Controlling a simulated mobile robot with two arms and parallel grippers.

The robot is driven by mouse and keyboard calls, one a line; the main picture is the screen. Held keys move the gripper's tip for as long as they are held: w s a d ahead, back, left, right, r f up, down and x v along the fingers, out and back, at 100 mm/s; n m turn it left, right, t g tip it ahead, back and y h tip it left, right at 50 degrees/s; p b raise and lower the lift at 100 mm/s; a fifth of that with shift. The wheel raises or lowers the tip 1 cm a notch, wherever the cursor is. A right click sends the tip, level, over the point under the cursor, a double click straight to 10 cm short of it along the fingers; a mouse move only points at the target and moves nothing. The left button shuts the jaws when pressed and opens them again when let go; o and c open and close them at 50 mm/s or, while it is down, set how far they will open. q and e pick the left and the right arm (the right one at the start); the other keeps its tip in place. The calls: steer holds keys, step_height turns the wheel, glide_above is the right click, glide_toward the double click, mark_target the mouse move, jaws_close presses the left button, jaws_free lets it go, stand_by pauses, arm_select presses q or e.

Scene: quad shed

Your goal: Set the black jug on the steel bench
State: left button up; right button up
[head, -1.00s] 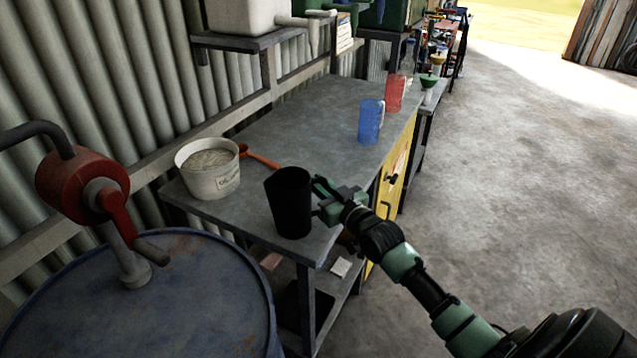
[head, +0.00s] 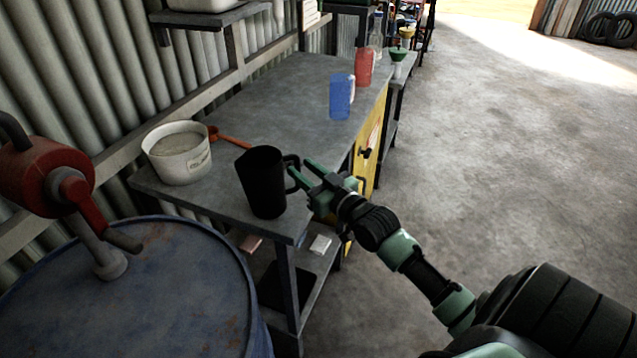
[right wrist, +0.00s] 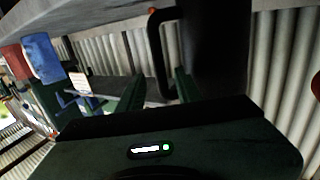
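The black jug (head: 264,184) stands upright on the near end of the steel bench (head: 283,95), close to the front corner. Its handle faces right, toward my right gripper (head: 298,171). That gripper is open, with its two fingers apart and the tips close to the handle. In the right wrist view the dark jug (right wrist: 215,48) and its handle (right wrist: 157,50) show just beyond the spread fingers, with nothing clamped between them. I cannot tell whether a fingertip touches the handle. My left gripper is out of view.
A white bucket (head: 182,163) and an orange-handled tool (head: 232,140) lie left of the jug. Blue (head: 341,98) and red (head: 364,66) bottles stand along the bench's right edge. A blue drum (head: 140,290) with a red pump (head: 48,180) is at near left. Concrete floor at right is clear.

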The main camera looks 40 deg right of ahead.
steer(key=s, duration=0.6)
steer(key=shift+s+d+b, duration=0.15)
steer(key=shift+s+b, duration=0.25)
steer(key=s+f+g+h, duration=0.1)
steer(key=s+f+g, duration=0.2)
steer(key=f, duration=0.9)
steer(key=s+f+m+g, duration=0.1)
steer(key=s+f+g, duration=0.15)
steer(key=f, duration=1.05)
steer(key=s+f+g+h, duration=0.15)
steer(key=s+f, duration=0.25)
steer(key=f, duration=0.8)
steer(key=s+a+f+n+g+y, duration=0.1)
steer(key=s+a+f+g, duration=0.2)
steer(key=s+f, duration=0.45)
steer(key=s+a+f+g, duration=0.2)
steer(key=s+a+f, duration=0.1)
steer(key=s+f, duration=0.45)
steer(key=s+a+f+n+g, duration=0.1)
steer(key=s+a+f+g, duration=0.1)
steer(key=s, duration=0.7)
steer(key=s+a+f+n+g, duration=0.1)
steer(key=s+a+f+g, duration=0.2)
steer(key=s, duration=0.7)
step_height(320, 180, down, 4)
steer(key=a+y, duration=0.1)
steer(key=a, duration=0.1)
steer(key=shift+a, duration=0.3)
steer(key=shift+r, duration=0.1)
